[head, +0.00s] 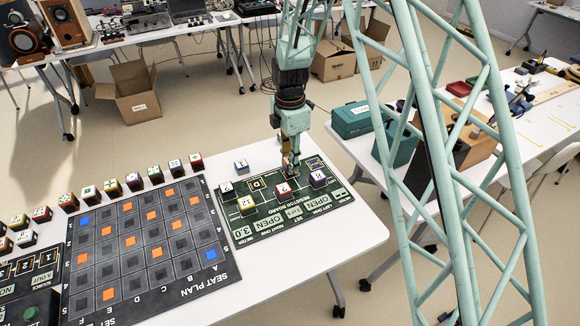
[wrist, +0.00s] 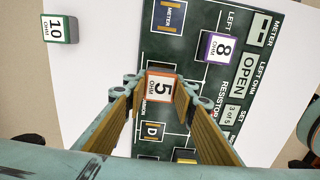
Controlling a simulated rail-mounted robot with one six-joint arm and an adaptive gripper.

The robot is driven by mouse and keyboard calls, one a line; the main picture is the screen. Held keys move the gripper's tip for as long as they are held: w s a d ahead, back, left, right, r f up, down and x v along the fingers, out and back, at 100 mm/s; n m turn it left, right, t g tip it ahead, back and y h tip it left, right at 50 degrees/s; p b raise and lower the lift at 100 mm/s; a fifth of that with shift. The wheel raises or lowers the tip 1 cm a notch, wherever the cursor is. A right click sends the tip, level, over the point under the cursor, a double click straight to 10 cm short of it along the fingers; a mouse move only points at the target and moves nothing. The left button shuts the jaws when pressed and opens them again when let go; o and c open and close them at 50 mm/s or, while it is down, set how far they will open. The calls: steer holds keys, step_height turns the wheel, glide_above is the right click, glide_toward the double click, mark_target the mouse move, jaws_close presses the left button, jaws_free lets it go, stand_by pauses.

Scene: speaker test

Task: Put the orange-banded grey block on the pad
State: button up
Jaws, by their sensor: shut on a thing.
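The orange-banded block (wrist: 159,88), marked 5 OHM, is between the fingertips of my gripper (wrist: 160,92) in the wrist view. My gripper (head: 289,162) is shut on it over the back part of the dark green resistor board (head: 316,202). In the head view the block is mostly hidden by the fingers. Outlined pads show on the board: a METER pad (wrist: 171,14) and a D pad (wrist: 152,131), both empty. The surface under the held block is hidden, so I cannot tell whether the block touches it.
On the board stand the purple-banded 8 block (wrist: 217,48), the 7 block (head: 284,190), the 12 block (head: 246,204) and the 2 block (head: 226,188). The green-banded 10 block (wrist: 59,28) stands off the board. A seat-plan board (head: 150,245) lies left.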

steer(key=shift+f+b, duration=0.3)
steer(key=shift+f, duration=1)
steer(key=shift+f, duration=0.15)
steer(key=o, duration=0.8)
steer(key=shift+o, duration=0.2)
step_height(320, 180, up, 12)
steer(key=p, duration=0.3)
steer(key=shift+r, duration=0.2)
